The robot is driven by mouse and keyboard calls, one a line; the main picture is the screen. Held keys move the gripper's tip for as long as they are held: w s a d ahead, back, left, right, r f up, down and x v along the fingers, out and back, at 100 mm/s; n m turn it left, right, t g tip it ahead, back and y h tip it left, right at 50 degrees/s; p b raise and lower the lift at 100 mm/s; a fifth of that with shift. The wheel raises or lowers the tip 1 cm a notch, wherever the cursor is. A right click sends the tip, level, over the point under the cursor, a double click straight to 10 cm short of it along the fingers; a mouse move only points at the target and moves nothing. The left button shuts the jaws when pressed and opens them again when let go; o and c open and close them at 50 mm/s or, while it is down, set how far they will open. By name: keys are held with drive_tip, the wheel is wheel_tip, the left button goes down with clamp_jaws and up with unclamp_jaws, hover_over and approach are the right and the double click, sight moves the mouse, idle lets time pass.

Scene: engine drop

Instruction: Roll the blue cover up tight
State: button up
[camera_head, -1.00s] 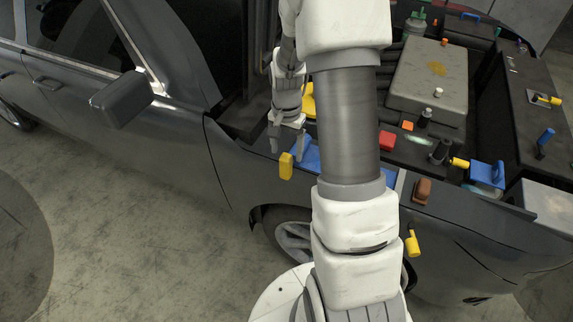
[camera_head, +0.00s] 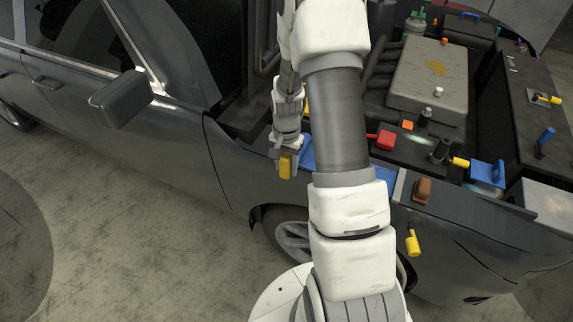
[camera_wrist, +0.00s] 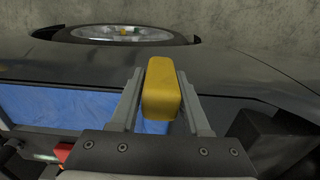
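The blue cover (camera_head: 307,153) lies on the dark car's fender beside the engine bay, and my arm hides much of it in the head view. It shows as a flat blue sheet left of my gripper in the wrist view (camera_wrist: 60,110), with a small blue patch below the yellow block. My gripper (camera_wrist: 160,80) is over the fender edge, with one finger on each side of the yellow block (camera_wrist: 160,90). The block also shows in the head view (camera_head: 286,166), at the cover's left end. Whether the fingers press on it is unclear.
A red block (camera_head: 386,139) and a brown block (camera_head: 422,190) stand near the cover. A yellow handle (camera_head: 412,243) hangs on the car's side. The engine (camera_head: 428,75) fills the bay behind. The floor at left (camera_head: 130,230) is clear.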

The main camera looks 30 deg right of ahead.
clamp_jaws()
drive_tip(key=s+d, duration=0.7)
drive_tip(key=s, duration=0.2)
drive_tip(key=shift+s+d+b, duration=0.25)
drive_tip(key=shift+b, duration=0.15)
idle(0.3)
drive_tip(key=s+d, duration=0.7)
drive_tip(key=s, duration=0.2)
drive_tip(key=shift+s+d+b, duration=0.2)
drive_tip(key=shift+b, duration=0.2)
idle(0.4)
drive_tip(key=shift+s+d, duration=0.65)
drive_tip(key=shift+s, duration=0.2)
drive_tip(key=o, duration=0.5)
unclamp_jaws()
drive_tip(key=shift+o, duration=0.2)
wheel_tip(320, 180, up, 18)
drive_tip(key=p, duration=0.1)
drive_tip(key=shift+f+p, duration=0.2)
drive_tip(key=shift+p, duration=0.15)
